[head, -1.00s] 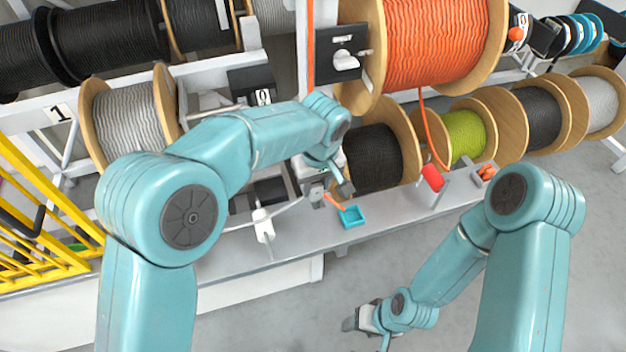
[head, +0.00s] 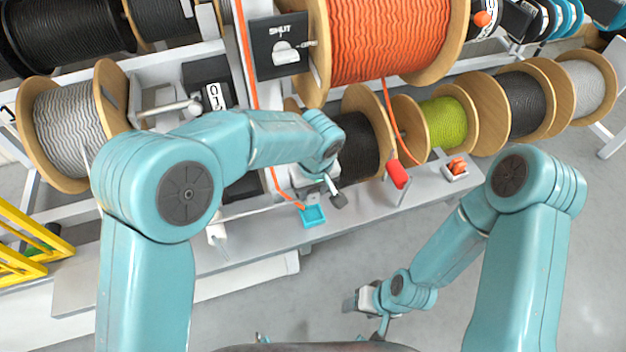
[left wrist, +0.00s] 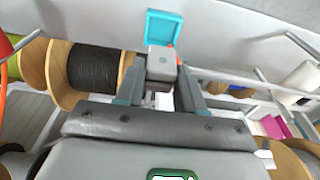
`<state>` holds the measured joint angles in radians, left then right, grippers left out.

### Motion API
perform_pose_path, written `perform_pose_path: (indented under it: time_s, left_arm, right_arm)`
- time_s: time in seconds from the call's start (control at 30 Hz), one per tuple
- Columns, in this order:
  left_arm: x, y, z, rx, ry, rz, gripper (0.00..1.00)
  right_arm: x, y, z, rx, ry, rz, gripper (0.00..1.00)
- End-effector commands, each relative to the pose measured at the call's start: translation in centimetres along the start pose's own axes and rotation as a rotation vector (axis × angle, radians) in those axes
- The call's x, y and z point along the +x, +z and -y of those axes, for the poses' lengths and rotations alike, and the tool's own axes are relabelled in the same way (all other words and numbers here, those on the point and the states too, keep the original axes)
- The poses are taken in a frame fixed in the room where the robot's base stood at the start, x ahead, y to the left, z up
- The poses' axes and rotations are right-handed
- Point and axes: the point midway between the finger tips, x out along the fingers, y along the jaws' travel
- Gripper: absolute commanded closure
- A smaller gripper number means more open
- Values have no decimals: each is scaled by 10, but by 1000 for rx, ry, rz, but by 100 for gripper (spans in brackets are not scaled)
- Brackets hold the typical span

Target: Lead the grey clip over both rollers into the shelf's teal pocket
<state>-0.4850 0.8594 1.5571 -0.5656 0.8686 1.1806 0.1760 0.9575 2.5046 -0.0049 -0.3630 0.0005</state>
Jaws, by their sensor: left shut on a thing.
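The grey clip (left wrist: 163,66) is held between the jaws of my left gripper (left wrist: 160,85). In the left wrist view the clip lies just at the near edge of the teal pocket (left wrist: 166,27), overlapping it in the picture; I cannot tell whether they touch. In the head view the left gripper (head: 328,196) is just above and right of the teal pocket (head: 313,216) on the shelf, and the clip is mostly hidden. A white roller (head: 217,237) stands left of the pocket, a red roller (head: 399,174) right. My right gripper (head: 358,302) hangs low over the floor, its jaws unclear.
The grey shelf (head: 262,240) runs along the front of the reel rack. A large orange reel (head: 390,40) sits above, a black reel (head: 358,145) close behind the left gripper. A tray of orange pieces (head: 456,169) is at right. Yellow railing (head: 30,235) stands left.

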Motion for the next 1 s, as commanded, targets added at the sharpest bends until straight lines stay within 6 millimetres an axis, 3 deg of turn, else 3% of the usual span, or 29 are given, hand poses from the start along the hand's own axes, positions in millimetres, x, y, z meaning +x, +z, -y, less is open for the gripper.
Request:
perform_pose_path:
  time_s: [0.47,1.0]
  left_arm:
    - [19,4,10,-4,-1,0,93]
    - [61,10,6,-3,1,-1,93]
  right_arm:
    - [7,0,-2,0,0,0,40]
    - [29,0,-11,0,0,0,40]
